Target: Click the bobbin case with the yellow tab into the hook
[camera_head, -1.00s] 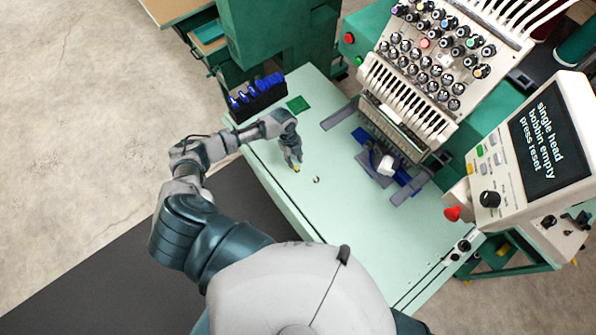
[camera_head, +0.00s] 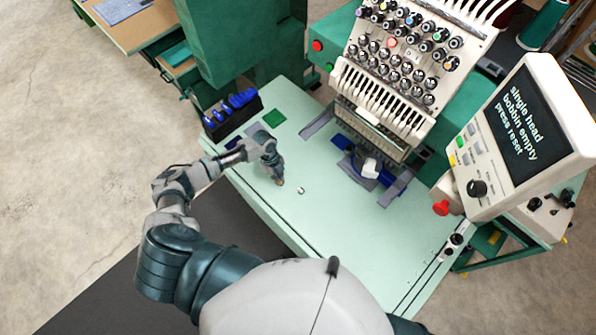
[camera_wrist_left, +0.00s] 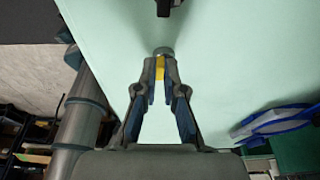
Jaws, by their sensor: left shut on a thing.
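My left gripper (camera_head: 279,181) is low over the pale green table (camera_head: 340,222), near its left part. In the left wrist view, the fingers (camera_wrist_left: 161,80) are shut on the yellow tab of the bobbin case (camera_wrist_left: 163,52), whose grey round end sticks out past the fingertips. In the head view the case is mostly hidden by the fingers. A small round metallic thing (camera_head: 301,190) lies on the table just right of the gripper; I cannot tell what it is. The hook cannot be made out for certain. My right gripper is not in view.
The embroidery machine head (camera_head: 405,60) stands at the back, with blue and grey parts (camera_head: 362,168) below it. A black rack with blue items (camera_head: 232,112) and a green square (camera_head: 274,118) lie back left. A control panel (camera_head: 520,135) stands at right. The table's middle is clear.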

